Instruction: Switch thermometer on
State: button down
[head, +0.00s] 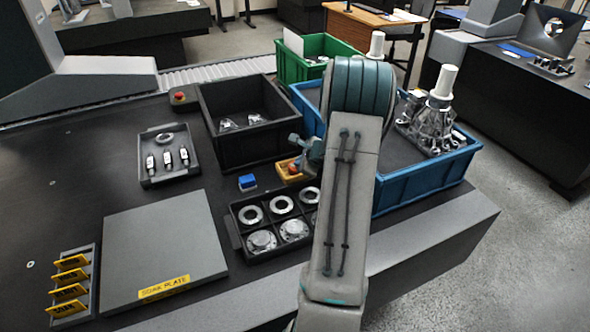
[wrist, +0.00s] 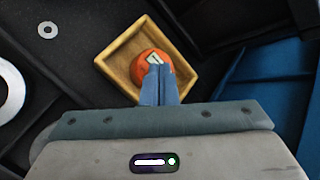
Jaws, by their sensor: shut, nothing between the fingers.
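An orange rounded device (wrist: 147,68) with a small pale face, which looks like the thermometer, sits in a shallow yellow-tan tray (wrist: 109,64). In the head view the same tray (head: 284,174) lies behind the ring tray, with the orange device (head: 293,169) partly hidden by my gripper. My gripper (wrist: 158,68) is shut and empty, its blue fingers together. The fingertips are over the near part of the device, at the edge of its pale face. I cannot tell whether they touch it.
A black bin (head: 237,160) stands behind the small tray, and a blue bin (head: 425,183) stands to the right. A black tray of metal rings (head: 237,222) is in front. A small blue block (head: 247,182) lies to the left. The grey soak plate (head: 165,245) fills the front left.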

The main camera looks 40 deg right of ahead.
jog(key=shift+r, duration=0.5)
jog(key=shift+r+p, duration=2.35)
jog(key=shift+r, duration=0.65)
